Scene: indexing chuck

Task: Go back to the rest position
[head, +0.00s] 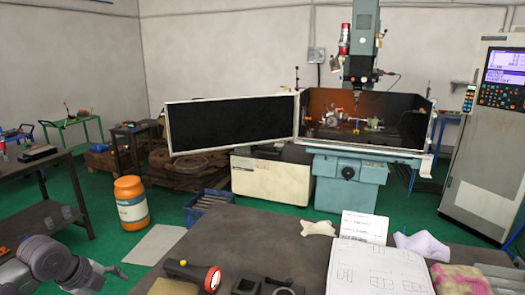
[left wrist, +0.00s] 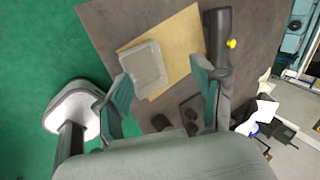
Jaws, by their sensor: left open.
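My left gripper (head: 115,270) is at the lower left of the head view, out beside the dark table (head: 255,238). In the left wrist view its two fingers (left wrist: 162,70) are spread apart with nothing between them. Beyond the fingers, a grey square dish (left wrist: 143,66) lies on a tan sheet (left wrist: 182,42) on the table. The chuck (head: 332,118) sits far off inside the open enclosure of the green milling machine (head: 340,192). My right gripper is in neither view.
A black flashlight (head: 190,272) and papers (head: 375,268) lie on the table. An orange drum (head: 131,203) and a blue crate (head: 207,202) stand on the green floor. A white-topped stool (left wrist: 75,105) shows in the left wrist view, near my left gripper.

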